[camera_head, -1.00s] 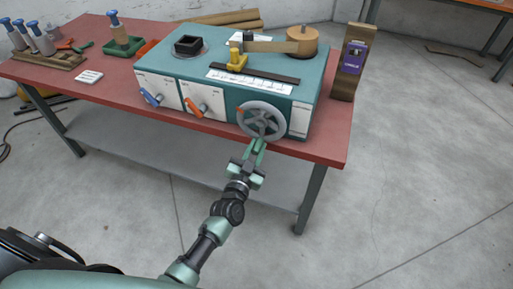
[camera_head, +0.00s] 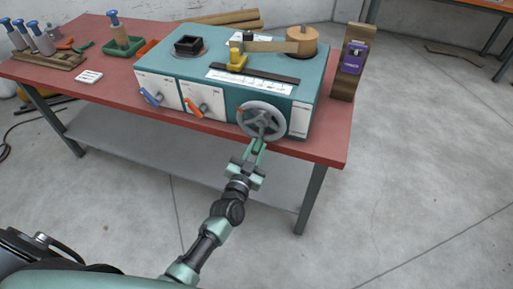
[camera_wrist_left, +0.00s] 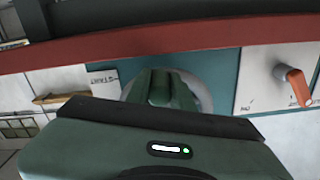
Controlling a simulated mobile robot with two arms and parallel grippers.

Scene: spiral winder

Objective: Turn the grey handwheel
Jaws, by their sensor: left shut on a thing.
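The grey handwheel (camera_head: 280,122) is on the front of the teal winder box, near its right end. My left gripper (camera_head: 260,144) reaches up to the lower part of the wheel and is shut on it; the fingers hide the exact part held. In the left wrist view the closed green fingers (camera_wrist_left: 160,88) cover most of the wheel, and only a pale edge of its rim (camera_wrist_left: 203,94) shows behind them. My right gripper is not in view.
Left of the wheel are an orange lever (camera_head: 194,108) and a blue lever (camera_head: 151,97). The red table's front edge (camera_head: 320,157) runs just below the wheel. A wooden roll (camera_head: 302,40) and a yellow guide (camera_head: 237,60) are on top of the box. Free floor lies right.

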